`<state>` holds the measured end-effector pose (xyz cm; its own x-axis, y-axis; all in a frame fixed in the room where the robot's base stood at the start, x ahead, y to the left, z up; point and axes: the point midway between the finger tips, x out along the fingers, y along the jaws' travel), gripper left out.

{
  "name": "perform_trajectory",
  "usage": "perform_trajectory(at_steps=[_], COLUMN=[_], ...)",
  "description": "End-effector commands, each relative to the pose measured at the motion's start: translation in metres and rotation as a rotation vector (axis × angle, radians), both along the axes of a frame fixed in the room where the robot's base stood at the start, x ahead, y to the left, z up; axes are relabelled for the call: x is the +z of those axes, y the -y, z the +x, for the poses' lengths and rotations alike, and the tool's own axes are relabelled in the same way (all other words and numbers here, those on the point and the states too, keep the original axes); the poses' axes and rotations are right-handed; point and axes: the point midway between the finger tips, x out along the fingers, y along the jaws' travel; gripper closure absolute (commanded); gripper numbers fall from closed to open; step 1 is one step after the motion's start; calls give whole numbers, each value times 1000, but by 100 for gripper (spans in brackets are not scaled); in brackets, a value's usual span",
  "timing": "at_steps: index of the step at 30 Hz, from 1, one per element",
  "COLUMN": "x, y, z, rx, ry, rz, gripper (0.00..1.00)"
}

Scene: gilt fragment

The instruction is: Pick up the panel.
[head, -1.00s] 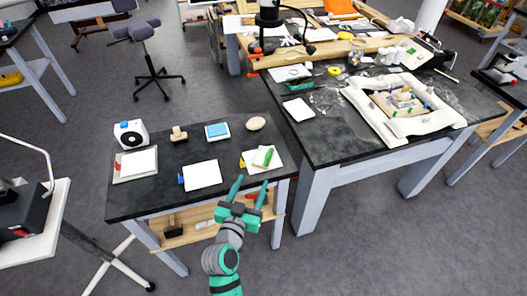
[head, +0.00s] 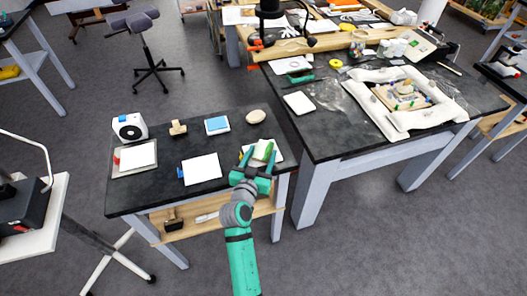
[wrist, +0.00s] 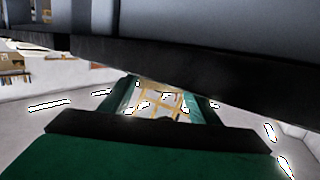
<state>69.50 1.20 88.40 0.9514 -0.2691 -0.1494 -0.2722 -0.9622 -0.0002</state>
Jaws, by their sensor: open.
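A tan board with pale and coloured bits on it, which looks like the panel (head: 402,97), lies inside a white padded surround (head: 440,115) on the large dark table at right. I cannot be sure that it is the task's panel. My gripper (head: 257,155) is open, its teal fingers apart at the right end of the small dark table, well to the left of the board. In the head view the fingers overlap a white sheet (head: 278,154) with a green item. Contact cannot be told. The wrist view shows my gripper (wrist: 165,100) with a pale, brown-lined surface beyond.
The small table (head: 150,193) holds a white sheet (head: 202,168), a blue-topped pad (head: 217,125), a round stone-like piece (head: 255,116) and a white device (head: 129,127). The large table (head: 345,140) stands to the right. Grey floor is clear in front.

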Motion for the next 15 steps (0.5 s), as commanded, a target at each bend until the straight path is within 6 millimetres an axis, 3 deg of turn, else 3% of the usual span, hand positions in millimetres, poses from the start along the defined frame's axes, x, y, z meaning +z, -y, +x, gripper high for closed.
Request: perform_trajectory(at_steps=[9, 13, 15], x=[-1, -1, -1], y=[2, 2, 1], z=[6, 6, 6], rx=[1, 1, 1], ry=[0, 0, 0], rz=[0, 0, 0], gripper=[44, 73, 77])
